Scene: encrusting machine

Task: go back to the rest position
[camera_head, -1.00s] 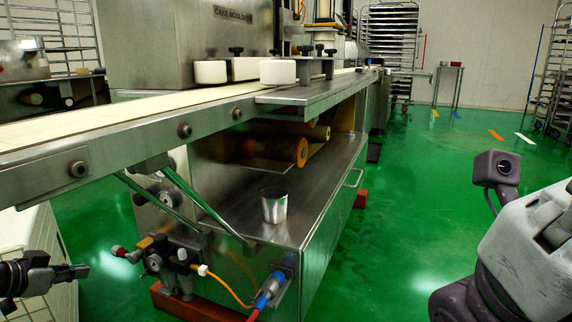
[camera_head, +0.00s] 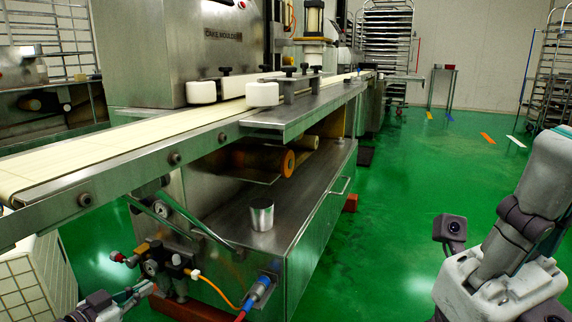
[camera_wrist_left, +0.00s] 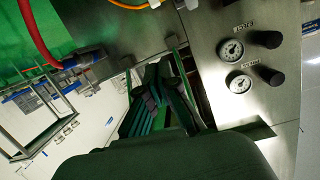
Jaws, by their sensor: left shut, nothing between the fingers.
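My left gripper (camera_head: 145,291) shows at the lower left of the head view, in front of the valve and gauge end of the machine. It is shut and empty. In the left wrist view its dark fingers (camera_wrist_left: 158,95) lie together beyond the dark gripper body. My right arm (camera_head: 505,245) stands at the right of the head view, with its wrist camera at its left. Its gripper is outside the picture.
The machine's conveyor (camera_head: 100,155) runs from the left to the back. A metal cup (camera_head: 262,214) stands on the lower steel housing (camera_head: 300,205). Gauges (camera_wrist_left: 238,82) and knobs are close in the left wrist view. Green floor (camera_head: 400,200) is clear at the right.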

